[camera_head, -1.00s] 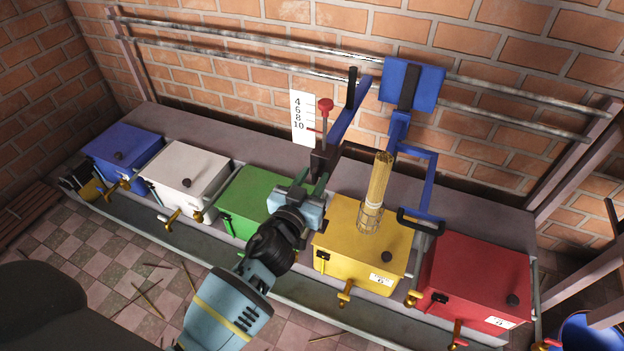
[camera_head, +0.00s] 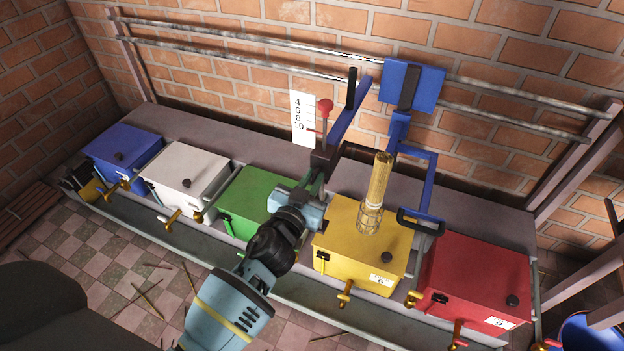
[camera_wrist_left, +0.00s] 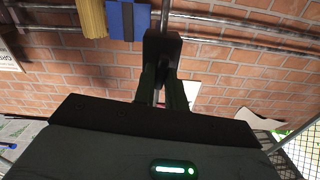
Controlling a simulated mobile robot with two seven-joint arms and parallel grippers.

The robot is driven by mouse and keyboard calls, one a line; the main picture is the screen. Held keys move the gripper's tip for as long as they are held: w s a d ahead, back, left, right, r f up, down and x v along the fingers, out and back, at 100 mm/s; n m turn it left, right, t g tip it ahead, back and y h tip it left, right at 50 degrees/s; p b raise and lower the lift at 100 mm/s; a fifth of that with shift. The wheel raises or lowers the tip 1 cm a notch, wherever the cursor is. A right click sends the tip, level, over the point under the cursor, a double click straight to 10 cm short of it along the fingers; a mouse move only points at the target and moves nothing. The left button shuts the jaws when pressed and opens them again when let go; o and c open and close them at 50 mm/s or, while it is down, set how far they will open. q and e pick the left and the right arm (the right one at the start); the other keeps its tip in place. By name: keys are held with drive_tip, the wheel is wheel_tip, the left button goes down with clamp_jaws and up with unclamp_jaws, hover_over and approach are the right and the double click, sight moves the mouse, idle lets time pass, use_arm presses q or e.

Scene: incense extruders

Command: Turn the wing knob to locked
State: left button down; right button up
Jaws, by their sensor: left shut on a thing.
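My left gripper (camera_head: 318,177) reaches up between the green and yellow boxes and is shut on a dark piece, which I take to be the wing knob (camera_head: 324,157). The knob sits at the foot of the upright rod with the red ball (camera_head: 325,106), beside a white scale marked 4, 6, 8, 10 (camera_head: 304,119). In the left wrist view the two fingers (camera_wrist_left: 163,85) close on the dark block (camera_wrist_left: 162,46). The fingers cover part of it, and no locked mark is readable. My right gripper is not in view.
A green box (camera_head: 250,195) stands left of the gripper. A yellow box (camera_head: 345,240) with a wire cage of sticks (camera_head: 376,190) stands close on its right. A blue bracket arm (camera_head: 347,112) rises behind. A red box (camera_head: 475,275) is farther right.

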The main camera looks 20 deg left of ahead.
use_arm(q)
drive_tip(key=m, duration=0.4)
drive_tip(key=shift+d, duration=0.1)
drive_tip(key=m, duration=1.2)
drive_tip(key=shift+d+f, duration=0.1)
drive_tip(key=shift+f, duration=0.1)
drive_tip(key=shift+m, duration=0.3)
drive_tip(key=c, duration=1.5)
unclamp_jaws()
